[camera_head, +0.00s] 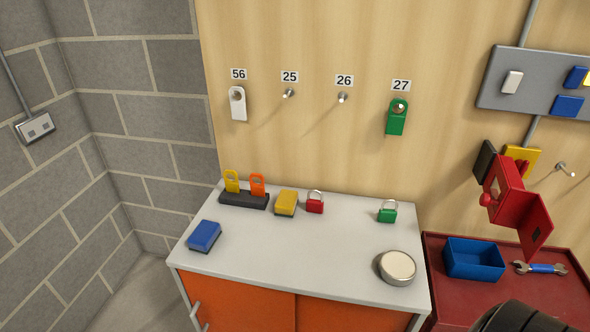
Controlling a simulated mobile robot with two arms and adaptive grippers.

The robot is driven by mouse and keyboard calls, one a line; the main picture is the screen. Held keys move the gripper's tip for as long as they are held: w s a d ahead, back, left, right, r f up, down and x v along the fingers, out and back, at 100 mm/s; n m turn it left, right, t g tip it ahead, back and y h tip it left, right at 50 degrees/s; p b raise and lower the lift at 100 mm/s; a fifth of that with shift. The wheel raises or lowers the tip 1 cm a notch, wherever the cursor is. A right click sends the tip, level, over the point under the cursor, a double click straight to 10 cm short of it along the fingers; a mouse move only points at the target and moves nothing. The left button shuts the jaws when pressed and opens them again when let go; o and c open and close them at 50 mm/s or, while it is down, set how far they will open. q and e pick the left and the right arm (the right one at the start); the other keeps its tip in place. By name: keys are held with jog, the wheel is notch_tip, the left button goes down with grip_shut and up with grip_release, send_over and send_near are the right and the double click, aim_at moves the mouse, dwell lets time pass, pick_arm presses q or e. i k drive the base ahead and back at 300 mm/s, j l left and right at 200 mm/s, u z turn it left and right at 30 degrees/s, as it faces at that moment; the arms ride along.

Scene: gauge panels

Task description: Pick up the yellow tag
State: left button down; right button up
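The yellow tag (232,182) stands upright in a slot of a black holder (245,201) at the back left of the white cabinet top. It has a hole near its upper end, and its lower end is hidden in the holder. An orange tag (258,187) stands in the same holder just to its right. Neither of my grippers can be made out in this view. A dark rounded shape (517,318) cuts in at the bottom right edge, and I cannot tell what it is.
A yellow-and-dark block (286,202) and red padlock (315,203) lie right of the holder; a blue block (204,236) lies front left. A green padlock (387,212) and round tin (397,267) are farther right. White (238,107) and green (396,121) tags hang on wall pegs.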

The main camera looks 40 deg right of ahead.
aim_at(234, 186)
jog(key=i+j+z, duration=0.2)
jog(key=z, duration=0.25)
jog(key=i+j+z, duration=0.1)
jog(key=j+z, duration=0.3)
jog(key=i+j+z, duration=0.1)
jog(key=j+z, duration=1.2)
jog(key=i+j+z, duration=0.15)
jog(key=j+z, duration=0.2)
jog(key=j, duration=0.2)
jog(key=j+z, duration=0.4)
jog(key=j, duration=0.15)
jog(key=j+z, duration=0.35)
jog(key=j, duration=0.25)
